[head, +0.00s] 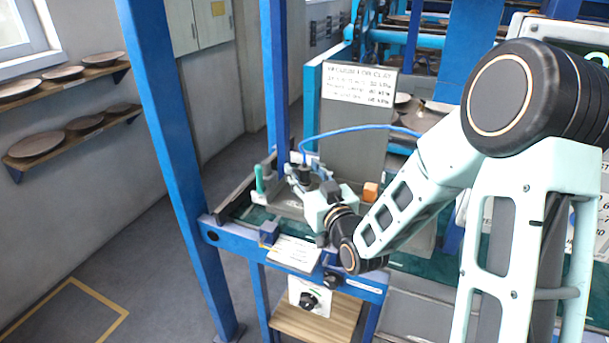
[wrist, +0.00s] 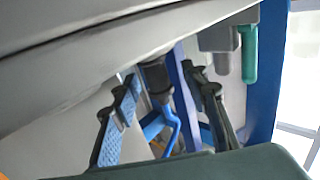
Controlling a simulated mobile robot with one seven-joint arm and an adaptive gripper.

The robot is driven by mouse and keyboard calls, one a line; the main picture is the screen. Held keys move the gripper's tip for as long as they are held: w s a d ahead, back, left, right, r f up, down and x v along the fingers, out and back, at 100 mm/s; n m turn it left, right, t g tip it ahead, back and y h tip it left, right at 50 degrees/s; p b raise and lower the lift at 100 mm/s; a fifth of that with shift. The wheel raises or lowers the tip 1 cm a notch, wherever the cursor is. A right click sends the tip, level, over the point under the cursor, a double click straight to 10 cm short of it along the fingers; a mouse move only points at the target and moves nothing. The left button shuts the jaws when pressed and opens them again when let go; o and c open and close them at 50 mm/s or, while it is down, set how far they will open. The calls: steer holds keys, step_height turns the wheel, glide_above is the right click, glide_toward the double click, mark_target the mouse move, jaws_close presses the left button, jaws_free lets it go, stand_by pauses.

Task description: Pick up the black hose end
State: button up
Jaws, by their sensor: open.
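The black hose end (wrist: 155,76) is a dark cylinder with a blue hose (wrist: 172,122) attached; it shows between the fingers of my gripper (wrist: 163,82) in the wrist view, nearer the left finger. My gripper is open, with a gap on both sides of the hose end; whether it touches a finger I cannot tell. In the head view my gripper (head: 314,190) is low over the bench, beside the dark hose end (head: 304,174), which it partly hides. The blue hose (head: 350,128) arches from there to the right.
A grey panel with a printed sign (head: 358,84) stands behind my gripper. A teal-handled item (head: 260,180) is at its left, also in the wrist view (wrist: 249,52). An orange block (head: 370,192) lies right. Blue posts (head: 165,130) frame the bench; floor at left is free.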

jaws_close()
stand_by(0.3)
steer(key=shift+w+r, duration=0.1)
steer(key=shift+r, duration=0.05)
